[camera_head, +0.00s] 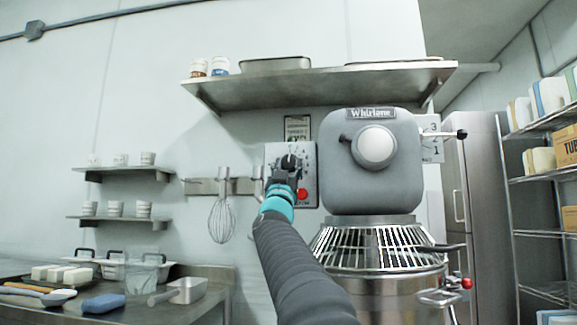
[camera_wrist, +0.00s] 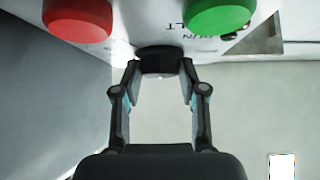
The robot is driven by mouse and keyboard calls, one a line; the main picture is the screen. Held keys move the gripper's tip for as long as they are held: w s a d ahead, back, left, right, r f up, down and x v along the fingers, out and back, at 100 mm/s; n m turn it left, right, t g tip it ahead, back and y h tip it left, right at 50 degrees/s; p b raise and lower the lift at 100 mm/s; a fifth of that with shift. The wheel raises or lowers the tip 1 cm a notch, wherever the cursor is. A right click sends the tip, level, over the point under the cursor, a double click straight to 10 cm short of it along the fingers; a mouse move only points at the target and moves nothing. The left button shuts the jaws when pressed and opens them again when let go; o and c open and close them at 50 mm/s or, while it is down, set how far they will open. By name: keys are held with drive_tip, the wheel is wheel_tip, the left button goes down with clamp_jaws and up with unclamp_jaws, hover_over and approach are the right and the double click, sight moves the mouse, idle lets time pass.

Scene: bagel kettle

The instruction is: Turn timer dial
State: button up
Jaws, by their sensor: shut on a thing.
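The timer dial is a dark round knob (camera_wrist: 160,62) on a light grey control panel (camera_head: 308,170) fixed to the wall beside the mixer. In the wrist view both fingers of my gripper (camera_wrist: 159,72) are at its two sides, shut on it. In the head view my gripper (camera_head: 288,175) reaches up to the panel and covers part of it, and the dial is mostly hidden behind it. A red button (camera_wrist: 78,18) and a green button (camera_wrist: 217,16) stand out from the panel in the wrist view. The red button (camera_head: 303,195) also shows in the head view.
A large grey mixer (camera_head: 372,185) with a wire guard (camera_head: 370,245) stands just right of the panel. A whisk (camera_head: 221,218) hangs from a rack to the left. A metal shelf (camera_head: 320,88) runs above. A worktable with trays stands at lower left.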

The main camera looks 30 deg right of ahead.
drive_tip(key=m+g+h+p, duration=0.1)
drive_tip(key=m, duration=0.1)
drive_tip(key=m+g+h+p, duration=0.1)
drive_tip(key=m+g, duration=0.1)
drive_tip(key=m+g+h+p, duration=0.1)
drive_tip(key=m+h, duration=0.1)
drive_tip(key=shift+w+a+r+g+p, duration=0.15)
drive_tip(key=shift+a+r+g+p, duration=0.05)
drive_tip(key=shift+r+g+p, duration=0.15)
drive_tip(key=m+g+p, duration=0.1)
drive_tip(key=m, duration=0.1)
drive_tip(key=m+g+h, duration=0.1)
drive_tip(key=m, duration=0.1)
drive_tip(key=shift+a+g+h+p, duration=0.1)
drive_tip(key=shift+g+h+p, duration=0.2)
drive_tip(key=shift+g+p, duration=0.05)
drive_tip(key=m+g, duration=0.3)
drive_tip(key=m, duration=0.1)
drive_tip(key=shift+w+f+g+h+p, duration=0.1)
drive_tip(key=shift+f+g+h+p, duration=0.05)
drive_tip(key=shift+g+h+p, duration=0.2)
drive_tip(key=shift+a+m+g, duration=0.1)
drive_tip(key=shift+m+g, duration=1.05)
drive_tip(key=shift+m, duration=0.45)
drive_tip(key=shift+g, duration=0.3)
drive_tip(key=o, duration=1.2)
drive_tip(key=shift+c, duration=0.2)
